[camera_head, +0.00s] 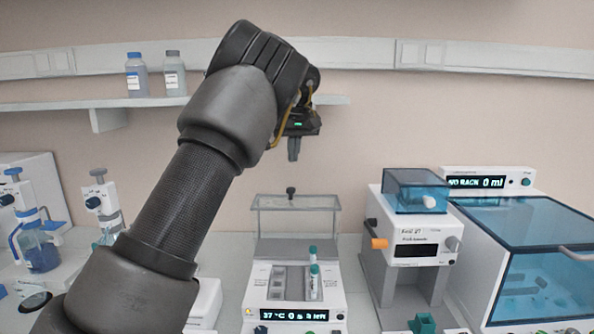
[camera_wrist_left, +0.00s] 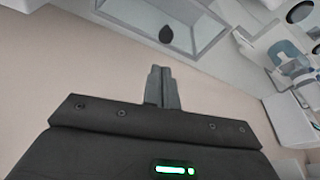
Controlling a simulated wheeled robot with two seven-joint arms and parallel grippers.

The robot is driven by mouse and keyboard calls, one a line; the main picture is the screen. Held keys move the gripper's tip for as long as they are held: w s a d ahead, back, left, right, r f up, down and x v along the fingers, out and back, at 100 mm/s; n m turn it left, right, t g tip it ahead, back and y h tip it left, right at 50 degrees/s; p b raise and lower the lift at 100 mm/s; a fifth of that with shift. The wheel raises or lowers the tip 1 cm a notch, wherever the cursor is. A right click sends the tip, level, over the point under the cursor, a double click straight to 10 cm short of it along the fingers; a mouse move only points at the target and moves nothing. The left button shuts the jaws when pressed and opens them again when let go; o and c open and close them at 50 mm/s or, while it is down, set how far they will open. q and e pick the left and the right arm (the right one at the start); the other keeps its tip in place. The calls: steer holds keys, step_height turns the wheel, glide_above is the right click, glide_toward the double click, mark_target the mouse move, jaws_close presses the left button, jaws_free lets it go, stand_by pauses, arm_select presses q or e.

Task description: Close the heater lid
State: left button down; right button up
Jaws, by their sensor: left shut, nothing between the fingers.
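The heater (camera_head: 296,313) is a white box on the bench with a lit display reading about 37 °C. Its clear lid (camera_head: 295,217) stands raised at the back, with a dark knob (camera_head: 291,191) at its top edge. In the left wrist view the lid (camera_wrist_left: 190,22) shows at the top with its dark knob (camera_wrist_left: 166,34). Tubes with teal caps (camera_head: 314,272) stand in the heater's block. My left gripper (camera_head: 293,156) is shut and empty, pointing down above the lid's knob and apart from it. It also shows in the left wrist view (camera_wrist_left: 162,70). My right gripper is out of view.
A device with a blue lid (camera_head: 416,190) and a large blue-covered box (camera_head: 535,250) stand to the right. Bottle dispensers (camera_head: 103,205) stand at the left. A wall shelf (camera_head: 108,104) holds two bottles behind my left arm.

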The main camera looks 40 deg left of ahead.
arm_select(q)
steer(key=f, duration=0.1)
steer(key=a+f, duration=0.1)
steer(key=shift+s+f, duration=0.25)
steer(key=shift+f, duration=0.05)
steer(key=x, duration=0.5)
steer(key=shift+w+a+f, duration=0.1)
steer(key=shift+w+f, duration=0.15)
steer(key=shift+w, duration=0.15)
steer(key=shift+a+f, duration=0.15)
steer(key=shift+f, duration=0.5)
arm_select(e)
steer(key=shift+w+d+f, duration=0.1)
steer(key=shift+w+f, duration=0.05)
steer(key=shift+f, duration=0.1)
arm_select(q)
steer(key=shift+b, duration=0.3)
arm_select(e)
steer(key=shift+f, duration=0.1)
